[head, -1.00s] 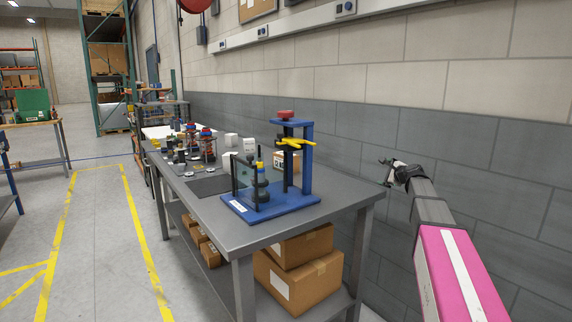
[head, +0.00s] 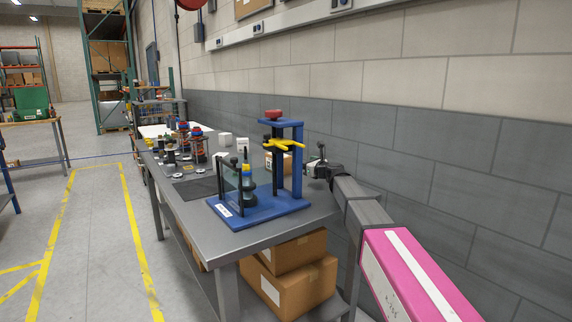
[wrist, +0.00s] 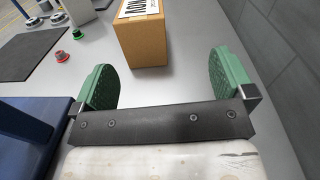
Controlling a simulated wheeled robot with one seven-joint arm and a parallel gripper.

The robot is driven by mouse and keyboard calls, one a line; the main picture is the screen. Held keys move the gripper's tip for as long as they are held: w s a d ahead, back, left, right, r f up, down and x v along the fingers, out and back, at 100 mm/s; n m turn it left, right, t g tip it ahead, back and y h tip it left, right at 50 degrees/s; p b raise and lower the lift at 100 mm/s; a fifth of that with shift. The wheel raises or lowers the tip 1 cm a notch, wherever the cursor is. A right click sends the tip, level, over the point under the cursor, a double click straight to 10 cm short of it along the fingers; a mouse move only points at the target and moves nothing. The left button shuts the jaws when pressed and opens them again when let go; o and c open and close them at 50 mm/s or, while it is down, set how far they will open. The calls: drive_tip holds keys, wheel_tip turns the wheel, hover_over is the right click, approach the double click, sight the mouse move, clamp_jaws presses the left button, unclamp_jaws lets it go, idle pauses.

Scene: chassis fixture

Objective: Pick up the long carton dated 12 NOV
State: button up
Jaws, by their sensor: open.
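A brown cardboard carton (wrist: 142,42) stands on the grey bench ahead of my gripper in the wrist view. Its white label is cut off by the top edge; the part that shows carries large black letters that look like NOV, and no day number shows. In the head view, a brown carton (head: 283,160) stands partly hidden behind the blue fixture's post. My gripper (wrist: 166,80) is open and empty, its green pads apart, with the carton beyond them and left of centre. In the head view my gripper (head: 318,162) is just right of the fixture.
The blue fixture (head: 262,208) with a yellow clamp (head: 283,144) stands left of my gripper; its blue base (wrist: 28,125) is close at left in the wrist view. The block wall (head: 420,150) is close on the right. Small white boxes (head: 242,144) stand farther back.

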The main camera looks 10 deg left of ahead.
sight(288, 160)
drive_tip(key=a, duration=0.2)
drive_tip(key=shift+s+a+m+y, duration=0.3)
drive_tip(key=shift+s+a, duration=0.05)
drive_tip(key=shift+s, duration=0.05)
drive_tip(key=shift+w+a, duration=0.1)
drive_tip(key=shift+a, duration=0.2)
drive_tip(key=x, duration=1)
drive_tip(key=shift+w+a, duration=0.1)
drive_tip(key=shift+a, duration=0.1)
drive_tip(key=c, duration=1.3)
drive_tip(key=shift+o, duration=0.2)
drive_tip(key=shift+r, duration=0.15)
